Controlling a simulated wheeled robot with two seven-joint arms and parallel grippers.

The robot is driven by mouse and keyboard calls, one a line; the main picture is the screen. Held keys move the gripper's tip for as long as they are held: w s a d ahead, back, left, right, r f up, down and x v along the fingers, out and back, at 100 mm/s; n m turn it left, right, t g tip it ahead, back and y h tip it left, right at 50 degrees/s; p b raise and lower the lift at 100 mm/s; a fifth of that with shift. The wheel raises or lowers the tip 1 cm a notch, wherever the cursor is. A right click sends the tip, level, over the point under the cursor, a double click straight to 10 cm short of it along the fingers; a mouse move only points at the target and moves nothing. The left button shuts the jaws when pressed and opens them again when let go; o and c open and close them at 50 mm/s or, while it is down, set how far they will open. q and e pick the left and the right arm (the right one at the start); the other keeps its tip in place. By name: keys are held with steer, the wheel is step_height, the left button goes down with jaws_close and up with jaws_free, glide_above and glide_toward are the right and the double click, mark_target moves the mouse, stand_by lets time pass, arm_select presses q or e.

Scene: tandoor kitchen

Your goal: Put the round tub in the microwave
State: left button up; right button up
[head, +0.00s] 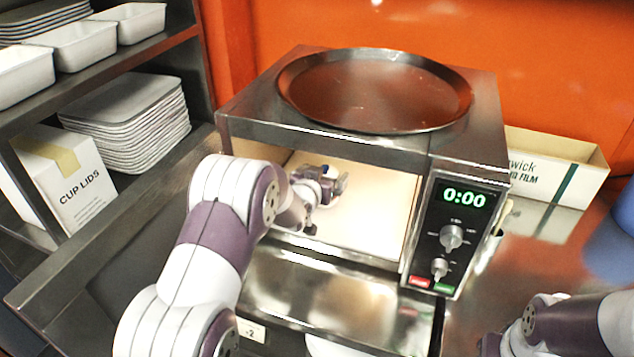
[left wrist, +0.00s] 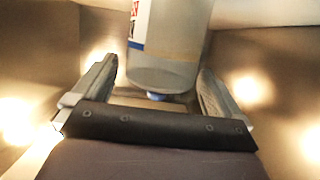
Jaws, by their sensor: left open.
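The microwave (head: 470,150) is a steel box with its front open, a pale lit cavity and a display reading 0:00. My left arm reaches into the cavity. My left gripper (head: 325,187) is inside, above the cavity floor. In the left wrist view, the round tub (left wrist: 165,68), pale and translucent with a blue-and-white label, sits between the fingers of my left gripper (left wrist: 157,85). The fingers are open, with gaps beside the tub. In the head view the tub is mostly hidden by the gripper. My right gripper (head: 490,346) is at the bottom edge, partly cut off.
A wide round pan (head: 375,90) lies on top of the microwave. A steel panel (head: 95,240) juts out at the left of the opening. Shelves at left hold stacked trays (head: 130,115) and a cup-lids box (head: 65,185). A film box (head: 555,165) stands at right.

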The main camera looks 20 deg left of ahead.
arm_select(q)
steer(key=b+v, duration=0.1)
steer(key=v, duration=1)
steer(key=s+d+f+g, duration=0.1)
steer(key=s+g, duration=0.3)
steer(key=s, duration=0.4)
steer(key=s+d+f+g, duration=0.1)
steer(key=s+f+g, duration=0.3)
steer(key=s, duration=0.4)
steer(key=s+d+f+g, duration=0.1)
steer(key=s+f+g, duration=0.1)
steer(key=s+g, duration=0.3)
steer(key=s, duration=0.4)
steer(key=shift+d+f+y, duration=0.2)
steer(key=shift+f+y, duration=0.1)
steer(key=shift+f, duration=0.05)
steer(key=shift+c, duration=0.3)
